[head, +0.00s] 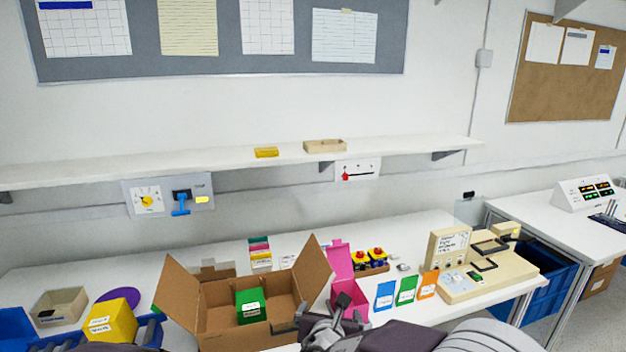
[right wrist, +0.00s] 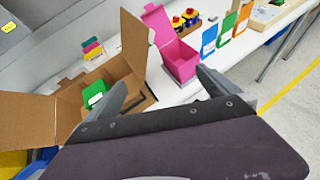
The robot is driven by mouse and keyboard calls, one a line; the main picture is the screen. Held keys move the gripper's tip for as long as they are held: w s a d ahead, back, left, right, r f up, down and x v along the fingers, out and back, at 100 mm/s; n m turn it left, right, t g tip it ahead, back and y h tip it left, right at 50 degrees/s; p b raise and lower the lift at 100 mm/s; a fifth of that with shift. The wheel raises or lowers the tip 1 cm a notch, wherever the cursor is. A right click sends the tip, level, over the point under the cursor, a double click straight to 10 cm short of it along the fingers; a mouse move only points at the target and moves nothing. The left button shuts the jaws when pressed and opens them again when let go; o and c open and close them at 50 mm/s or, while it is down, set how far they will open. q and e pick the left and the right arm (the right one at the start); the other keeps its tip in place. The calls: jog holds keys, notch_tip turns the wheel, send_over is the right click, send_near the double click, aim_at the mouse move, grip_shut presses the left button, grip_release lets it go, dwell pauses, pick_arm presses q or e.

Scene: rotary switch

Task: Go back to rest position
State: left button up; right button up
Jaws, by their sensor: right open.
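My right gripper (head: 318,316) is low in the head view, in front of the open cardboard box and the pink box. In the right wrist view its two fingers (right wrist: 160,88) are wide apart with nothing between them. A wall panel with a white dial plate and yellow rotary knob (head: 147,201) is under the shelf at left, with a blue lever (head: 181,203) beside it. No gripper is near this panel. My left gripper does not show clearly in either view.
The cardboard box (head: 205,318) holds a green box (head: 250,306). The pink box (head: 345,300) stands open to its right. Blue, green and orange cards (head: 407,291) and a beige device (head: 490,275) are farther right. A yellow box (head: 112,320) is at left.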

jog(key=s+d+f+m+g+h, duration=0.1)
jog(key=s+d+f+m+g, duration=0.15)
jog(key=s+d+m, duration=0.35)
jog(key=s+d+f+m+g+h, duration=0.1)
jog(key=d+f+m+g+h, duration=0.15)
jog(key=d+m, duration=0.4)
jog(key=s+d+f+m+g+h, duration=0.1)
jog(key=s+d+f+m+g, duration=0.2)
jog(key=d, duration=0.6)
jog(key=s+a+f+m+g+y, duration=0.1)
jog(key=s+f+m+g+y, duration=0.2)
jog(key=s+m, duration=0.75)
jog(key=a+f+m+y, duration=0.1)
jog(key=a+m+y, duration=0.2)
jog(key=a+m, duration=0.3)
jog(key=shift+s+a+m, duration=0.25)
jog(key=shift+s+m, duration=0.1)
jog(key=shift+m, duration=0.75)
